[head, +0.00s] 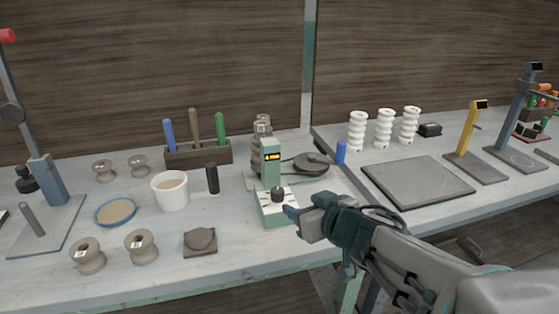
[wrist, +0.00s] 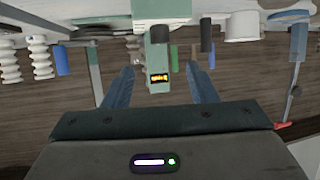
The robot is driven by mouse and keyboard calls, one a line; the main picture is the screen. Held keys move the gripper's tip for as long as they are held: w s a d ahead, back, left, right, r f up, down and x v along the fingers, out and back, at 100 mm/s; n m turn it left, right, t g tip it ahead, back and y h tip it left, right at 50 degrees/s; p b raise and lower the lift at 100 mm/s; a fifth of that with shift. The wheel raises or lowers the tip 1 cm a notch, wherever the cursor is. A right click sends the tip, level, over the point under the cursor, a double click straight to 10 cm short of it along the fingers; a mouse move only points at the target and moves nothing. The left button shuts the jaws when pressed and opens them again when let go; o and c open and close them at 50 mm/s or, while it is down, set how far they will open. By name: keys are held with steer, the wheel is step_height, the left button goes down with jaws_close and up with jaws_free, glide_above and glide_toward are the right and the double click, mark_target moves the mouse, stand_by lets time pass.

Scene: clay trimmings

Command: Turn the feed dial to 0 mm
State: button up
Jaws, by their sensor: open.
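The feed dial (head: 278,194) is a dark knob on the pale top of the front part of a small green machine (head: 271,170). A lit orange display (head: 272,157) sits on the machine's upright; its digits are too small to read surely. My gripper (head: 291,211) is just right of the dial in the head view, apparently apart from it. In the wrist view, which is upside down, my gripper (wrist: 160,75) is open and empty. The dark knob (wrist: 159,35) and the display (wrist: 159,78) show in line with the space between the fingers.
A round dark disc (head: 311,162) and a blue cylinder (head: 341,152) stand right of the machine. A black cylinder (head: 212,179), a cream cup (head: 171,190) and a tool rack (head: 198,153) stand left. A grey slab (head: 417,183) lies further right. The bench front below the dial is clear.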

mark_target(280, 194)
steer(key=p+x, duration=0.7)
steer(key=x, duration=0.1)
steer(key=shift+a+r, duration=0.1)
steer(key=shift+r, duration=0.05)
steer(key=shift+b+x, duration=0.5)
steer(key=shift+x, duration=2.3)
steer(key=c, duration=1)
